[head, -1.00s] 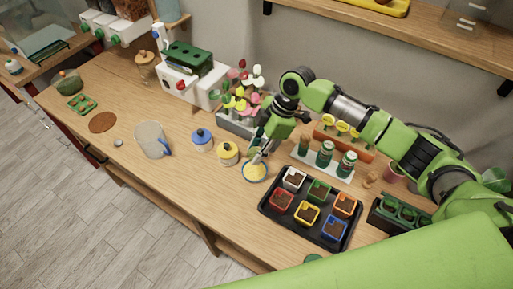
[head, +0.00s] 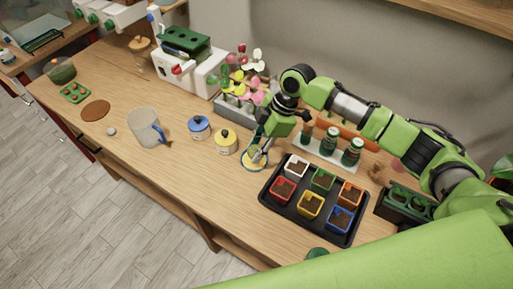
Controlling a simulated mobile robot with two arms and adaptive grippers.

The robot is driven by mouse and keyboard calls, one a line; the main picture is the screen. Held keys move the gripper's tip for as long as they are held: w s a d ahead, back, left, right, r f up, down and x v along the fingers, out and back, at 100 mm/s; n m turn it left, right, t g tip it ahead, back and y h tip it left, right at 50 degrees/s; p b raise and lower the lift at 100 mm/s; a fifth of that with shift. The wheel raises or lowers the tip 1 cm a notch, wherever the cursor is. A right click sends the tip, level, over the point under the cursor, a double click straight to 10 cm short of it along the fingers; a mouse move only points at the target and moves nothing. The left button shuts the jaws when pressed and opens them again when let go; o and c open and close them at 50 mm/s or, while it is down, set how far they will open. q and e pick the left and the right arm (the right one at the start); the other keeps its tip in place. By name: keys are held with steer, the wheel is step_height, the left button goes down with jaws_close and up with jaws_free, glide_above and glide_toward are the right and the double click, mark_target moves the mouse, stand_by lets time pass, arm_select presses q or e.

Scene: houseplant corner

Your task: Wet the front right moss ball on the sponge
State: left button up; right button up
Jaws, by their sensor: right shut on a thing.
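My right gripper (head: 259,152) points down at a small round dish (head: 246,166) with a blue rim, on the wooden counter. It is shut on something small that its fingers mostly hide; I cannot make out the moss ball. The yellow sponge in the dish is largely covered by the fingers, and I cannot tell whether the held thing touches it. A dark green holder (head: 402,208) with several round green things stands at the right, partly behind my arm. My left gripper is out of view.
A black tray (head: 268,198) of several coloured pots sits right of the dish. A white rack (head: 318,156) of green bottles is behind.

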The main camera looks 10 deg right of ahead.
mark_target(257, 148)
steer(key=shift+f, duration=0.6)
stand_by(0.7)
steer(key=shift+s+f, duration=0.15)
stand_by(1.5)
step_height(257, 148, up, 7)
steer(key=p, duration=0.7)
steer(key=shift+r, duration=0.2)
steer(key=shift+f, duration=0.1)
stand_by(0.5)
